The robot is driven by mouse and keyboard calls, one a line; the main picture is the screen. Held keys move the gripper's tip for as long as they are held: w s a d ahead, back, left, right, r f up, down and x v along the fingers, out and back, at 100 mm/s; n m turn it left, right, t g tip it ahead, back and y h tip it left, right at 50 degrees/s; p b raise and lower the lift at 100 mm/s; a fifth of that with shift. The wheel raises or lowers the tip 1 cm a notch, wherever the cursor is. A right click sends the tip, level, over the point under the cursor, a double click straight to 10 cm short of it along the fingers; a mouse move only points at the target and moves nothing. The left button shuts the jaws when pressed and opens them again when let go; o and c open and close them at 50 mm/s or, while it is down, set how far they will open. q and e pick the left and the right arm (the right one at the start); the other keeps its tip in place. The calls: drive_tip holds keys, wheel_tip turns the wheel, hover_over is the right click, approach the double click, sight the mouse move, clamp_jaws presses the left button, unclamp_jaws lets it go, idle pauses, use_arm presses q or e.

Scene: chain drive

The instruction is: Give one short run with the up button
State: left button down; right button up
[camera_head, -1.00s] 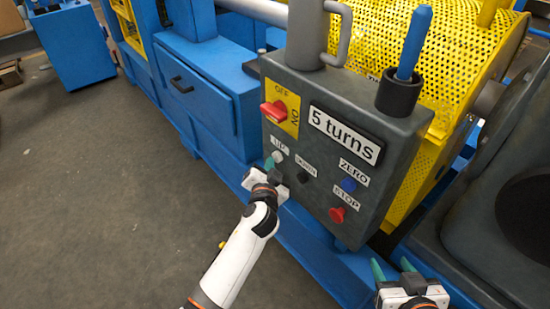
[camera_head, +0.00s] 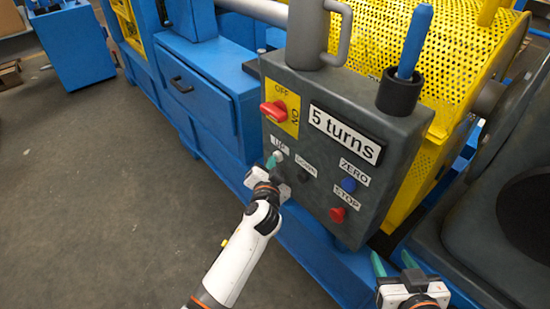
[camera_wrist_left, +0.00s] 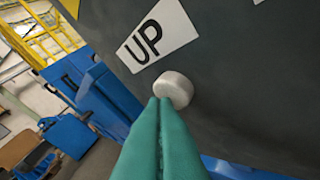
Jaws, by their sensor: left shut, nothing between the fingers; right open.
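The grey control box (camera_head: 317,205) faces me. Its white UP button (camera_head: 279,155) sits under the UP label; it also shows large in the left wrist view (camera_wrist_left: 174,90). My left gripper (camera_head: 270,163) is shut and empty, its green fingertips (camera_wrist_left: 160,105) right at the lower edge of the UP button. Whether they touch or press it I cannot tell. The dark DOWN button (camera_head: 303,177) is just right of the gripper. My right gripper (camera_head: 393,265) is open and empty at the bottom right, below the box.
The box also carries a red OFF/ON switch (camera_head: 274,111), a "5 turns" plate (camera_head: 345,134), a blue ZERO button (camera_head: 348,184) and a red STOP button (camera_head: 337,215). A blue-handled tool (camera_head: 415,40) stands in a holder on top. Open floor (camera_head: 100,200) lies left.

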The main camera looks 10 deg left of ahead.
use_arm(q)
drive_tip(key=shift+w+d, duration=0.1)
use_arm(e)
drive_tip(key=shift+w+a+r, duration=0.1)
drive_tip(key=shift+w+r, duration=0.1)
drive_tip(key=shift+r, duration=0.15)
idle(2.3)
idle(0.5)
use_arm(q)
drive_tip(key=shift+s+a+p, duration=0.3)
drive_tip(key=shift+s+a, duration=0.3)
drive_tip(key=shift+s, duration=0.15)
use_arm(e)
drive_tip(key=shift+s+d+f+g+h, duration=0.15)
drive_tip(key=shift+s+d+f+g, duration=0.1)
drive_tip(key=shift+s+f+g, duration=0.35)
drive_tip(key=shift+s+d+f+g+h, duration=0.2)
drive_tip(key=shift+s+f+g, duration=0.15)
drive_tip(key=shift+f, duration=0.35)
